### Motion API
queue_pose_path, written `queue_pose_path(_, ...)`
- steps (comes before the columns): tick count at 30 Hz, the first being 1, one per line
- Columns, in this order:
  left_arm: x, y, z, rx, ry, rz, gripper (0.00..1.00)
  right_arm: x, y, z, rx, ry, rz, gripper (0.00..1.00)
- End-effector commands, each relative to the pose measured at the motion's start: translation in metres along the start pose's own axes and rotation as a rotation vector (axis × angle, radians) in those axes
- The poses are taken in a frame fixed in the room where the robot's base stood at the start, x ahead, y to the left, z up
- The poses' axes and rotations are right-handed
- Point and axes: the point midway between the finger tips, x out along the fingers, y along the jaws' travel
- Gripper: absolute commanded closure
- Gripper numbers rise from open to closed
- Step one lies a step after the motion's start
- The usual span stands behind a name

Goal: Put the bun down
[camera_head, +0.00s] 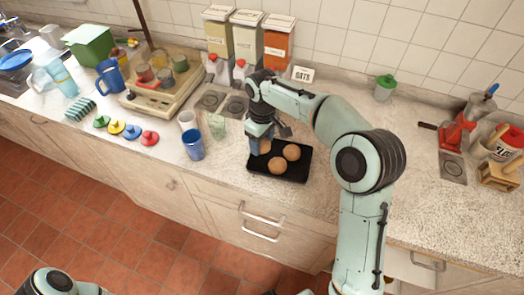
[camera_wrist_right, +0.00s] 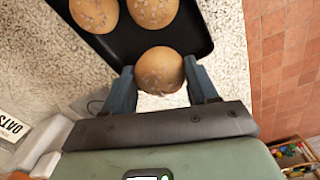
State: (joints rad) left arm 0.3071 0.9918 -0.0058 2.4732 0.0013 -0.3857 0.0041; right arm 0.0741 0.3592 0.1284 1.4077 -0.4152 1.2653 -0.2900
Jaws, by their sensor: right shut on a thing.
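My right gripper (camera_head: 261,141) is shut on a round brown seeded bun (camera_wrist_right: 160,69), which sits between its two fingers in the wrist view. The gripper points down at the far left corner of a black tray (camera_head: 299,173). In the wrist view the held bun overlaps the edge of the tray (camera_wrist_right: 190,30); I cannot tell whether it touches the tray. Two other buns lie on the tray, one nearer the front (camera_head: 277,165) and one to its right (camera_head: 292,152). My left gripper is out of view.
A blue cup (camera_head: 193,145) and a green glass (camera_head: 217,126) stand left of the tray. Dispensers (camera_head: 246,40) and an oats label (camera_head: 303,74) are behind. The counter right of my right arm is mostly clear up to the red grater (camera_head: 456,132).

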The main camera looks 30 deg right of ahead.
Motion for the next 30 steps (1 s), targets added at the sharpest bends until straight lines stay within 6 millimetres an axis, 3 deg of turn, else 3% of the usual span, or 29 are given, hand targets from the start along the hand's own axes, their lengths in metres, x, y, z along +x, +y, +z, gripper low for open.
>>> queue_pose_path(3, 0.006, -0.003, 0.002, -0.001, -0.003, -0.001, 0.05, 0.026, -0.001, 0.001, 0.0, -0.006, -0.003, 0.72)
queue_pose_path(7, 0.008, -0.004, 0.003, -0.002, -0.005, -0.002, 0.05, 0.043, 0.0, 0.001, 0.001, -0.004, -0.002, 0.72)
queue_pose_path(21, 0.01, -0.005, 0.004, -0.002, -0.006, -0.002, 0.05, 0.051, 0.0, 0.0, 0.0, -0.001, -0.001, 0.72)
queue_pose_path(22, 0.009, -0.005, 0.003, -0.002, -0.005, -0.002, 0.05, 0.051, 0.0, 0.0, 0.0, -0.001, -0.001, 0.35)
queue_pose_path(23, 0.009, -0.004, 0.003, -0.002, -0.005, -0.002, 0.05, 0.051, 0.0, 0.0, 0.0, -0.001, -0.001, 0.31)
queue_pose_path(30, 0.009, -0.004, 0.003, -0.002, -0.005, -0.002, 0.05, 0.05, 0.0, 0.0, 0.0, -0.001, -0.001, 0.31)
